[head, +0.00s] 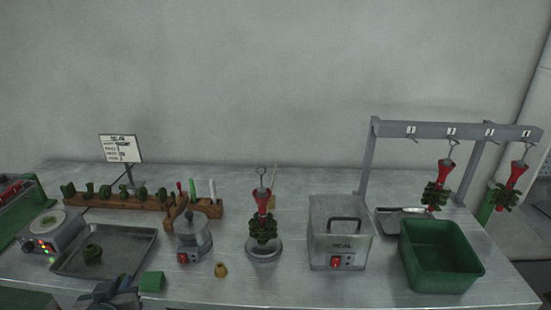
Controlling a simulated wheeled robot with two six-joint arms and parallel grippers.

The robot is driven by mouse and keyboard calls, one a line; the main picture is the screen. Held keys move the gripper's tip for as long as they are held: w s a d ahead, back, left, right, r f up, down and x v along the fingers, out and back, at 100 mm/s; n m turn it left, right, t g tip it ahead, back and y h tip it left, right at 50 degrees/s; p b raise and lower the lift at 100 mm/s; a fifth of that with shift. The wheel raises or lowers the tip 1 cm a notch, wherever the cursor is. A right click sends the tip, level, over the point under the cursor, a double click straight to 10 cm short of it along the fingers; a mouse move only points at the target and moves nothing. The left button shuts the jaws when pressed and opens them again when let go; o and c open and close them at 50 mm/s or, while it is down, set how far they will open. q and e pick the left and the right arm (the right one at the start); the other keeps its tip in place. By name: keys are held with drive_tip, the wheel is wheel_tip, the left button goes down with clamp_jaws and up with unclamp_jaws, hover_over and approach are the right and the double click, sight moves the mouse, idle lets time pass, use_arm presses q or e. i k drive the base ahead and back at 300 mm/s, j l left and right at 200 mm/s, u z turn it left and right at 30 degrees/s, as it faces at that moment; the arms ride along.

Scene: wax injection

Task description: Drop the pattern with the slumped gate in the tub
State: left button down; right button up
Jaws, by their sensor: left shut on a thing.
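Several green wax patterns (104,191) stand in a row on a wooden rack at the left. Which one has a slumped gate is too small to tell. The green tub (474,271) stands at the right end of the table, and its visible inside is empty. My left gripper (122,284) is at the bottom edge, near the tray's front right corner. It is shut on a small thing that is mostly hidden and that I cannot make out. My right gripper is not in view.
Two trees hang from a rail (440,131) behind the tub.

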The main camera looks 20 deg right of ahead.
sight(421, 264)
drive_tip(key=k+z, duration=0.1)
drive_tip(key=z, duration=1.5)
drive_tip(key=i+l, duration=0.25)
drive_tip(key=i+l+z, duration=0.15)
drive_tip(key=i, duration=0.35)
drive_tip(key=l, duration=0.1)
